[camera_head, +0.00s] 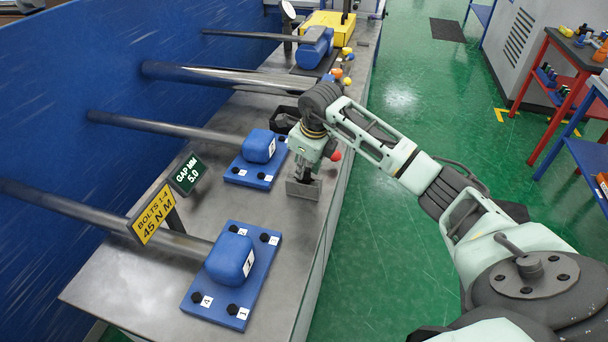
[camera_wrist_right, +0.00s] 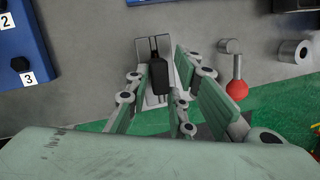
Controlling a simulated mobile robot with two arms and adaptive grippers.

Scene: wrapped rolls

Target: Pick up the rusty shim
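My right gripper (camera_head: 308,165) points down over the near edge of the grey bench. In the wrist view its green-padded fingers (camera_wrist_right: 160,78) are spread apart, on either side of a small grey metal stand (camera_wrist_right: 153,45) with a black piece in front of it. The grey stand also shows below the gripper in the head view (camera_head: 303,190). I cannot make out any rust-coloured shim; the gripper hides part of that spot. My left gripper is not in view.
Blue bolted blocks (camera_head: 231,260) and (camera_head: 258,147) hold long metal shafts on the bench. Signs (camera_head: 152,215) and (camera_head: 187,173) stand between them. A red ball-topped part (camera_wrist_right: 237,92) is close beside the fingers.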

